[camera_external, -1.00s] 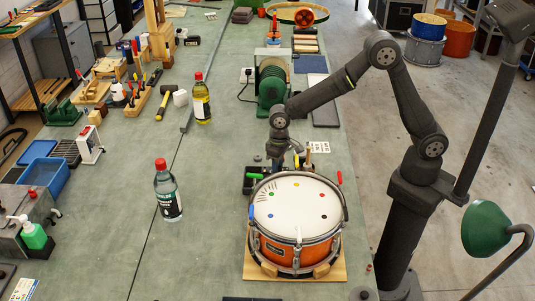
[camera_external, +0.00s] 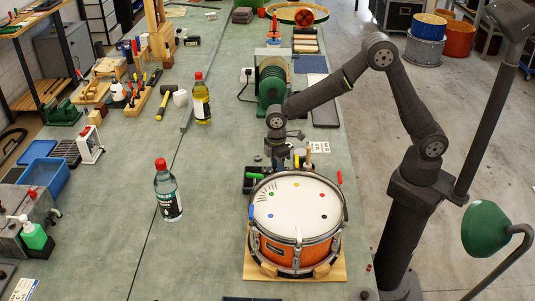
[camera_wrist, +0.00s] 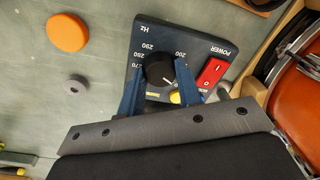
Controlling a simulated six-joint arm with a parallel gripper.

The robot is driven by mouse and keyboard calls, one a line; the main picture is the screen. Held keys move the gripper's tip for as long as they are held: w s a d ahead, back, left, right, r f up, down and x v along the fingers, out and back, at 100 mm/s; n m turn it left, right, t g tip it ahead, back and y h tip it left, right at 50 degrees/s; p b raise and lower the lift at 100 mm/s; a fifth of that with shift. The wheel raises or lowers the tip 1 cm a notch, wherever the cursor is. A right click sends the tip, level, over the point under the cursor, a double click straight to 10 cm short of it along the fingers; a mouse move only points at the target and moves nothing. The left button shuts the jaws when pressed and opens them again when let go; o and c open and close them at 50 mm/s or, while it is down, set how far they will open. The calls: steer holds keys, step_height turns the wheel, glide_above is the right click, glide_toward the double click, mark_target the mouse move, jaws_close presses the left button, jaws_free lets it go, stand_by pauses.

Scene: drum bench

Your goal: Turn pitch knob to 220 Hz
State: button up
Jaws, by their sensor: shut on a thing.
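The pitch knob (camera_wrist: 158,70) is black and round with a white pointer line. It sits on a dark blue control box (camera_wrist: 142,30) marked Hz, with printed numbers around the knob, including 200 on its right. In the wrist view the pointer line points toward the lower right; the exact reading is unclear. My gripper (camera_wrist: 158,76) is shut on the knob, with one blue finger on each side. In the external view the box (camera_external: 253,184) stands behind the drum, and my gripper over it is mostly hidden.
A red power switch (camera_wrist: 211,72) and a yellow round part (camera_wrist: 176,97) are close to the fingers. The drum (camera_external: 297,210) stands just in front of the box. An orange disc (camera_wrist: 67,32) and a grey disc (camera_wrist: 77,84) lie on the bench nearby.

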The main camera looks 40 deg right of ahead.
mark_target(275, 167)
steer(key=shift+a+n, duration=0.1)
steer(key=shift+n, duration=0.9)
steer(key=o, duration=1)
steer(key=shift+c, duration=0.2)
step_height(275, 167, up, 18)
steer(key=shift+w+f, duration=0.25)
steer(key=shift+w, duration=0.2)
steer(key=shift+f, duration=0.1)
steer(key=f, duration=1.1)
steer(key=s+f, duration=0.1)
steer(key=f, duration=0.5)
steer(key=shift+f, duration=0.2)
